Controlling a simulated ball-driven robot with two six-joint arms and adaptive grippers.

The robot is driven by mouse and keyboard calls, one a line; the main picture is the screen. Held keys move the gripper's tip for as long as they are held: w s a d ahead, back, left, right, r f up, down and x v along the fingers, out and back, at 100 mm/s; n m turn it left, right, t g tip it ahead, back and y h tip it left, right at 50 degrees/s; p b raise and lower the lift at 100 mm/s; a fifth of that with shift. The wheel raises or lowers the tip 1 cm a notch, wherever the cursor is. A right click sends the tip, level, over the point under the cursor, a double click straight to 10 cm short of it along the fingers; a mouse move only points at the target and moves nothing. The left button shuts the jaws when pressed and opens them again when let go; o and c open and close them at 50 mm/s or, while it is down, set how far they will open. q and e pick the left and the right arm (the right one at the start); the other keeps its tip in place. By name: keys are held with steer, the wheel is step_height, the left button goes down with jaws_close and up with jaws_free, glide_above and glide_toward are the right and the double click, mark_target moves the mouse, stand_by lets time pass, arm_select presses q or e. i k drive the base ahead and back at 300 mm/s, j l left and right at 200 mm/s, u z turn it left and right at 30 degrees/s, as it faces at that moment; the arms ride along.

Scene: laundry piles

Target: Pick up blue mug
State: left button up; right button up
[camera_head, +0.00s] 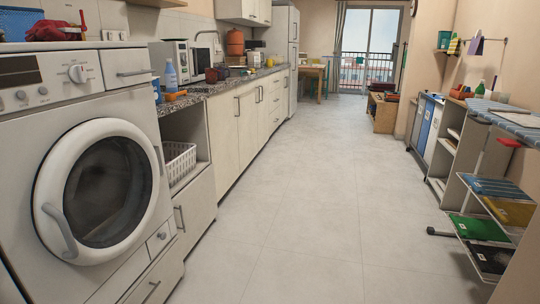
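No blue mug can be clearly made out. A small blue object (157,90) stands at the near end of the left counter, beside a clear bottle with a blue cap (170,75); it is too small and partly hidden to tell what it is. Neither of my grippers is in view.
A washing machine (80,170) fills the near left. Shelves and a rack of folded cloths (480,228) line the right. The tiled floor (310,190) between is clear.

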mark_target(222, 69)
steer(key=i+z, duration=0.25)
steer(key=i, duration=2.15)
